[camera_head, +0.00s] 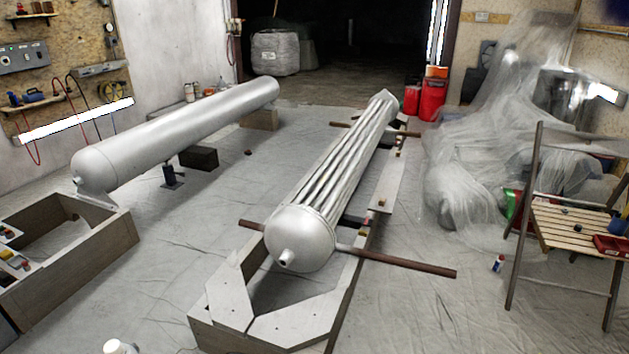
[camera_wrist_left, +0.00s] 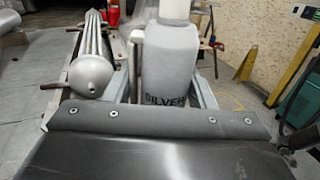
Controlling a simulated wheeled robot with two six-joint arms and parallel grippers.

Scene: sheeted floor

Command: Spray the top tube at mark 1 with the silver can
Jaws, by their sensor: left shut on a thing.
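A grey can with a white top (camera_wrist_left: 168,62), lettered SILVER, stands upright in the left wrist view. My left gripper (camera_wrist_left: 172,84) is shut on it, with a finger on either side. A bundle of long silver tubes (camera_head: 345,155) with a rounded end cap (camera_head: 299,239) lies on a wooden frame in the head view. The bundle also shows in the left wrist view (camera_wrist_left: 94,46), left of the can. I cannot make out mark 1 on the tubes. A small white rounded top (camera_head: 118,346) shows at the head view's bottom edge. My right gripper is not in view.
A large silver cylinder (camera_head: 180,125) lies on supports at the left. Brown bars (camera_head: 408,263) stick out sideways from the tube frame. A wooden folding chair (camera_head: 570,220) and a plastic-draped heap (camera_head: 475,165) stand at the right.

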